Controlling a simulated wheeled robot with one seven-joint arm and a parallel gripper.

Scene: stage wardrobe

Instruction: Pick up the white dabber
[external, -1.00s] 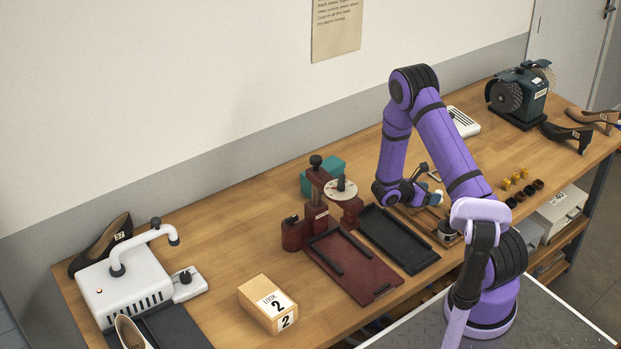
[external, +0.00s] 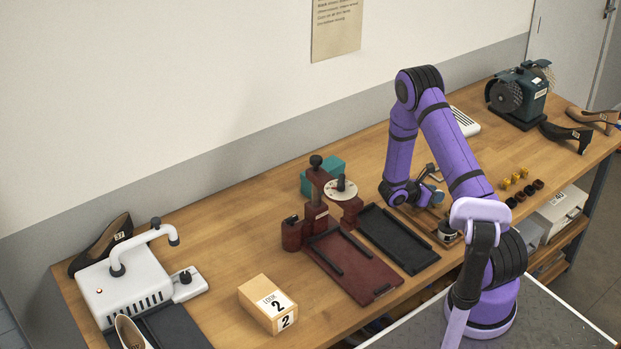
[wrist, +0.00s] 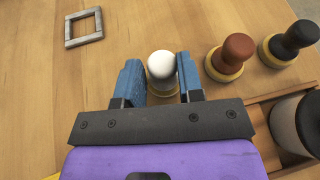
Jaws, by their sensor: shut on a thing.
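The white dabber (wrist: 162,66) has a round white head on a yellowish base. In the wrist view it sits between the two blue fingers of my gripper (wrist: 160,80), which is shut on it. Its lower part is partly hidden by the gripper. In the external view my gripper (external: 431,190) is low over the bench, behind the black tray, and the dabber cannot be made out there.
A brown dabber (wrist: 231,54) and a black dabber (wrist: 290,43) stand close to the right. A round container (wrist: 301,122) sits in a wooden holder at lower right. A grey square frame (wrist: 84,27) lies at upper left. A dark tray (external: 398,238) lies nearby.

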